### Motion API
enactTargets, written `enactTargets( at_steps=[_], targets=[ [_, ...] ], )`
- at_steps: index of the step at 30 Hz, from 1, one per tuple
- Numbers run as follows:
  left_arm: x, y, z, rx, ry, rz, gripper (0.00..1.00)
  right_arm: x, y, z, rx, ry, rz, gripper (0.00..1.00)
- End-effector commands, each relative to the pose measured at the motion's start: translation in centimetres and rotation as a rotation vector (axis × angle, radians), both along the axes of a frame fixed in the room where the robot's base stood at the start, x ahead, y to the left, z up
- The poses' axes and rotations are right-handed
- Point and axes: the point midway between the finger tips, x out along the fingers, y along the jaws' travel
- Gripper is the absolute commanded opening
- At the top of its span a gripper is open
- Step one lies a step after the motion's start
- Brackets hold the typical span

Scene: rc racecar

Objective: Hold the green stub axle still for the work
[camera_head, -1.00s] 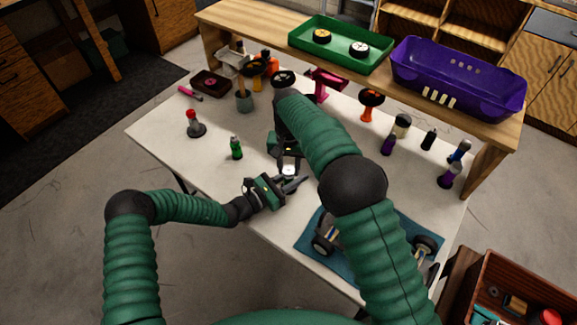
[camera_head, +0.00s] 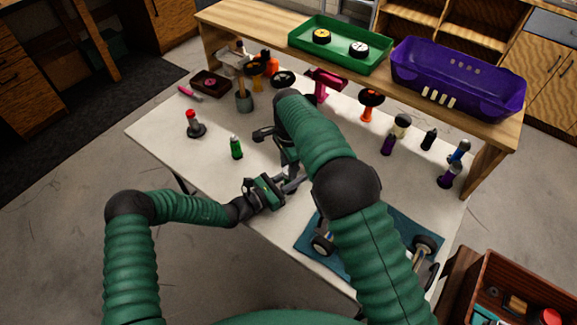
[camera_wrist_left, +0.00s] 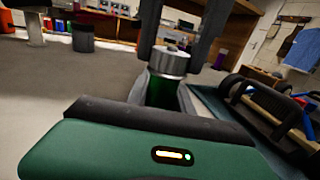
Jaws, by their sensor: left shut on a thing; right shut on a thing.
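The green stub axle (camera_wrist_left: 159,92) shows in the left wrist view as a short green body under a silver metal cylinder. It lies between the dark fingers of my left gripper (camera_wrist_left: 181,45), which is shut on it.
A teal mat (camera_head: 310,241) with a car chassis lies at the front right. A green bottle (camera_head: 236,147) and a red-topped part (camera_head: 194,122) stand on the left. A green tray (camera_head: 374,62) and a purple bin (camera_head: 412,82) sit on the rear shelf.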

Motion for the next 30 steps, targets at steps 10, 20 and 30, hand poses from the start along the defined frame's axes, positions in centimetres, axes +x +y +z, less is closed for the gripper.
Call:
enactTargets(
  at_steps=[10, 20, 30],
  targets=[
    [-0.42, -0.41, -0.15, 0.0, 0.004, -0.011, 0.0, 0.21, 0.39, 0.19, 0.01, -0.009, -0.325, 0.0],
    [-0.42, -0.42, -0.16, 0.0, 0.004, -0.011, 0.0, 0.19, 0.42, 0.18, 0.011, -0.008, -0.636, 0.0],
    [-0.43, -0.44, -0.16, 0.0, 0.004, -0.012, 0.0, 0.18, 0.4, 0.16, 0.012, -0.006, -0.892, 0.0]
  ],
)
